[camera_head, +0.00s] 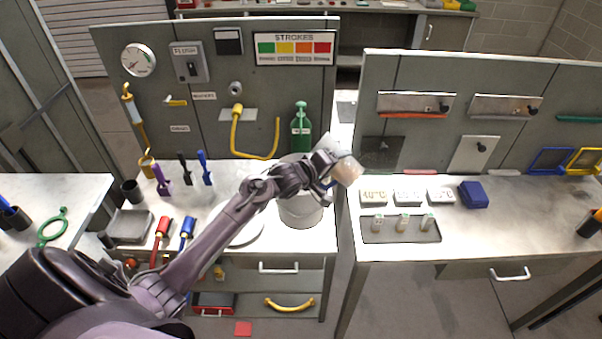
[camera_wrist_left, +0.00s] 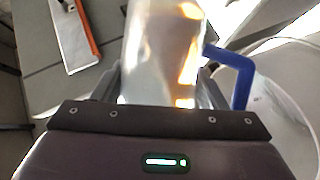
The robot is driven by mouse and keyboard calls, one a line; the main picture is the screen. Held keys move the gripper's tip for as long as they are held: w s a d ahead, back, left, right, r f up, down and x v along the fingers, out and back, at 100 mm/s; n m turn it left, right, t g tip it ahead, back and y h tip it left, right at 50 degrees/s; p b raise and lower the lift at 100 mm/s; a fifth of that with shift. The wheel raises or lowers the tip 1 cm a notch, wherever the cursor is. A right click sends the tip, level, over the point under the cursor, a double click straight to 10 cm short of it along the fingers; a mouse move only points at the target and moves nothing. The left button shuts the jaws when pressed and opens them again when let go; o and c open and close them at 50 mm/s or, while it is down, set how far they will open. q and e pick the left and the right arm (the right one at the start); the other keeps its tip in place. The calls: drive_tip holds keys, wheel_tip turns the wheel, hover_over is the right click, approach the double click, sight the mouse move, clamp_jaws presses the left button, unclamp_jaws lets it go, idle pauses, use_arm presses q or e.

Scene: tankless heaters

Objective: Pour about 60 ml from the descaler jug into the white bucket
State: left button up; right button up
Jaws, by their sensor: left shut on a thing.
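The descaler jug (camera_head: 347,170) is a pale, translucent vessel with a blue handle, which shows clearly in the left wrist view (camera_wrist_left: 237,78). My left gripper (camera_head: 326,170) is shut on the jug and holds it above the counter, over the upper right side of the white bucket. The jug looks tilted in the head view. I cannot make out its liquid level or any stream. The white bucket (camera_head: 300,212) stands upright on the left bench; my arm hides part of its top. Its rim and inside show at the right of the left wrist view (camera_wrist_left: 285,110). My right gripper is out of view.
A green bottle (camera_head: 301,132) stands behind the bucket. A white round plate (camera_head: 240,232) lies left of it, partly under my arm. A gap separates the two benches. On the right bench are a dark tray (camera_head: 400,238) with small vials and a blue box (camera_head: 473,195).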

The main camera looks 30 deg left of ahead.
use_arm(q)
drive_tip(key=shift+w+a+b, duration=0.1)
drive_tip(key=shift+a+b, duration=0.2)
drive_tip(key=shift+b, duration=0.05)
idle(0.6)
drive_tip(key=shift+a+n+h+b, duration=0.1)
drive_tip(key=shift+n+h+b, duration=0.2)
drive_tip(key=shift+n, duration=0.1)
idle(0.6)
